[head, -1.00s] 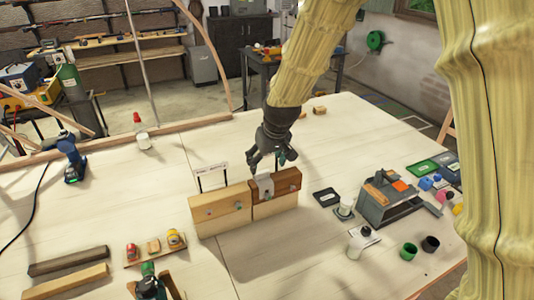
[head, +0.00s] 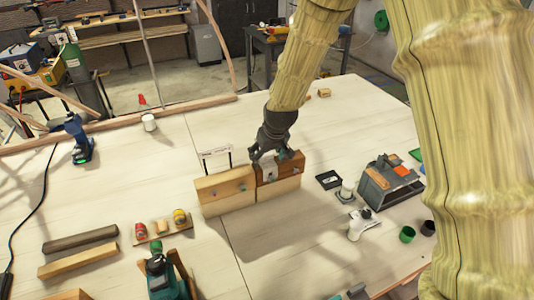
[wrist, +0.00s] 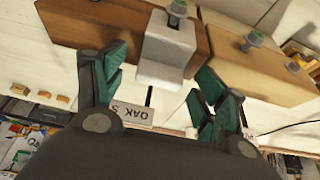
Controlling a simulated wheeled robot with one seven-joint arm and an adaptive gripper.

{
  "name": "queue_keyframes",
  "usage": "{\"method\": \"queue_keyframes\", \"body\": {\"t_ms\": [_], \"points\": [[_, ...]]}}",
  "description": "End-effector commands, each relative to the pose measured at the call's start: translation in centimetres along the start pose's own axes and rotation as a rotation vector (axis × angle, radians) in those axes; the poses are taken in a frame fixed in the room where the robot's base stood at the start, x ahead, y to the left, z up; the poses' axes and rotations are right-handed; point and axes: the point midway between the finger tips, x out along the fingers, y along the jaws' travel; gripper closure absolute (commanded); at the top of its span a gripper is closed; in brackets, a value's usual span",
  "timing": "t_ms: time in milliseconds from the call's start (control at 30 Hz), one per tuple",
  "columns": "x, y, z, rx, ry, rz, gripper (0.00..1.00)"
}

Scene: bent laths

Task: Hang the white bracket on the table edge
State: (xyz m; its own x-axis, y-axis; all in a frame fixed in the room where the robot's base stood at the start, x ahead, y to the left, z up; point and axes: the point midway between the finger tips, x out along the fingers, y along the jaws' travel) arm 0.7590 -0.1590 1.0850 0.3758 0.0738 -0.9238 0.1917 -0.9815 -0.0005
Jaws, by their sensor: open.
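The white bracket (head: 268,172) is at the top edge of the dark wooden board (head: 291,168), right of a lighter board (head: 225,187). In the wrist view the bracket (wrist: 168,52) looks pale grey, with a bent lip at the board's edge and a flat part against its face. A bolt (wrist: 177,10) sits by the bracket's far end. My gripper (head: 266,157) is just above the bracket. Its two green-padded fingers (wrist: 163,68) are open, one on each side of the bracket with visible gaps. Whether the lip bears on the edge cannot be told.
A sign (head: 216,152) stands on thin posts behind the lighter board.

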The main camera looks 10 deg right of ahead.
Motion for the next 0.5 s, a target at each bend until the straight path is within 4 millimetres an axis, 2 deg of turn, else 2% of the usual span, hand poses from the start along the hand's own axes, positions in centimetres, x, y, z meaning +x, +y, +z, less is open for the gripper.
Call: {"method": "queue_keyframes", "body": {"t_ms": [133, 400, 500], "points": [[0.00, 0.00, 0.01, 0.000, 0.000, 0.000, 0.29], [-0.01, 0.01, 0.03, 0.000, 0.000, 0.000, 0.78], [-0.01, 0.02, 0.03, 0.000, -0.001, 0.000, 0.80]]}}
